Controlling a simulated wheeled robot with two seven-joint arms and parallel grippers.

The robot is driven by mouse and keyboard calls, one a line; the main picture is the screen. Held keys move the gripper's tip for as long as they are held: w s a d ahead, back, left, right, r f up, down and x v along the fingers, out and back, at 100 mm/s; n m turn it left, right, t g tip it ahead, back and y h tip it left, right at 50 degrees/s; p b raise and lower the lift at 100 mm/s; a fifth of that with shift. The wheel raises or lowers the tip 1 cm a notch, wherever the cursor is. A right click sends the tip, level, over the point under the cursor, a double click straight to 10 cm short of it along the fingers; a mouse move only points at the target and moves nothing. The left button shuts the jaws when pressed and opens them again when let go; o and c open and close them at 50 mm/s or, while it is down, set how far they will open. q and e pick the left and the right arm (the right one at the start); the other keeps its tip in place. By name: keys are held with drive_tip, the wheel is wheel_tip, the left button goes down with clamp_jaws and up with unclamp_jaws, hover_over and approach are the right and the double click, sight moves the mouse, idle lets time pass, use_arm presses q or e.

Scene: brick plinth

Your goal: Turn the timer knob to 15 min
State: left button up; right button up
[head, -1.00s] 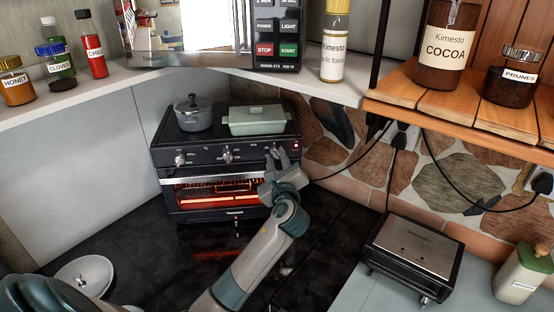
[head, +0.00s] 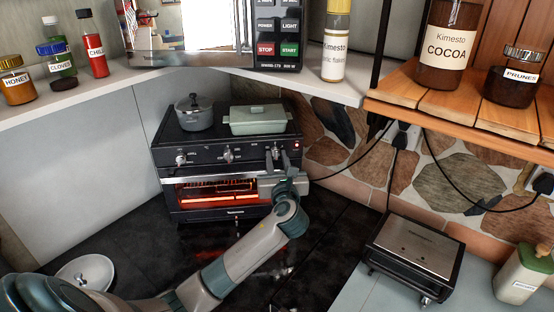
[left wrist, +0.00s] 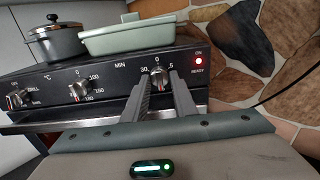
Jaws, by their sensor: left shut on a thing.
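In the head view the left gripper (head: 284,160) is at the right end of the panel and hides the timer knob. The oven (head: 166,150) glows orange inside. My right gripper is out of view.
A grey pot (head: 195,116) and a green lidded dish (head: 258,121) stand on the oven. The temperature knob (left wrist: 79,90) and the mode knob (left wrist: 17,97) are to the left. A red lamp (left wrist: 198,61) glows right of the timer. A steel-topped appliance (head: 415,247) stands at the right.

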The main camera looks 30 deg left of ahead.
use_arm(q)
drive_tip(key=shift+r, duration=0.15)
drive_tip(key=o, duration=1)
drive_tip(key=shift+a, duration=0.1)
drive_tip(key=shift+s+d+f, duration=0.2)
drive_tip(key=shift+s+d, duration=0.15)
drive_tip(key=shift+d, duration=0.05)
drive_tip(key=b+v, duration=0.5)
drive_tip(key=v, duration=1.1)
drive_tip(key=shift+s+d+b, duration=0.1)
drive_tip(key=shift+b, duration=0.2)
